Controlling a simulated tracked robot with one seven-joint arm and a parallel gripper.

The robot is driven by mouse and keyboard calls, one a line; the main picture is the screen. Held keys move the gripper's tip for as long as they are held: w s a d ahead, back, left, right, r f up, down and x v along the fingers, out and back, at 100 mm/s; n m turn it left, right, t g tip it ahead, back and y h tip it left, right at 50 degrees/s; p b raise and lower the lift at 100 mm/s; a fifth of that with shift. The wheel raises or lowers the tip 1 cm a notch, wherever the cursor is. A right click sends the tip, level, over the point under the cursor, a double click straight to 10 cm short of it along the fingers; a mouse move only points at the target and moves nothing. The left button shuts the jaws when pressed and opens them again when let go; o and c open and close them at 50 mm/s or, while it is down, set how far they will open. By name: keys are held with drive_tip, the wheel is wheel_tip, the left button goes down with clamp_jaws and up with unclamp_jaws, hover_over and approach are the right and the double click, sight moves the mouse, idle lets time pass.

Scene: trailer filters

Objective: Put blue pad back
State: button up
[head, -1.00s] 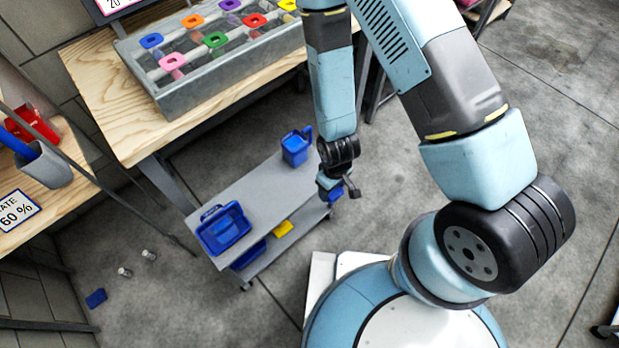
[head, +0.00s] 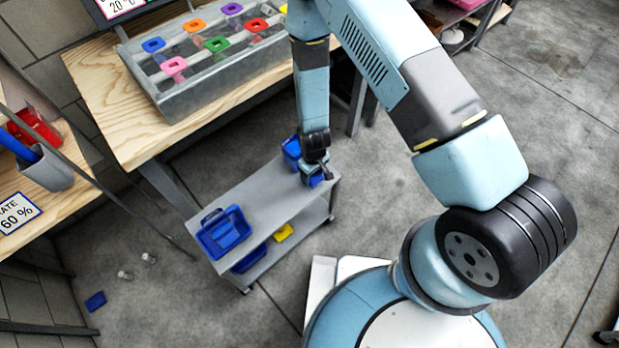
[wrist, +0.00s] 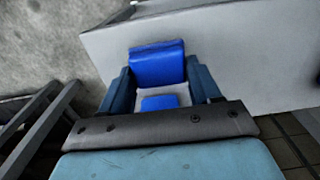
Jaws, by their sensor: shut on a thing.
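My gripper (head: 313,170) is over the right end of the grey cart's top, beside a blue jug-like container (head: 291,152). It is shut on a blue piece, apparently the blue pad (head: 316,181), low at the cart's edge. In the wrist view, a blue block (wrist: 157,63) shows between the two fingers of my gripper (wrist: 160,80), with a pale grey part and a smaller blue patch nearer the palm. I cannot tell whether the held piece touches the cart or container. Another small blue block (head: 95,300) lies on the floor at lower left.
The cart (head: 262,195) carries a blue basket (head: 223,232) at its left end; its top is clear between. A yellow item (head: 283,232) is on the lower shelf. A wooden bench (head: 110,85) holds a metal trough (head: 190,85) with coloured handles.

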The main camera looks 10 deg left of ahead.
sight(313, 179)
drive_tip(key=shift+f, duration=1.65)
drive_tip(key=o, duration=1.2)
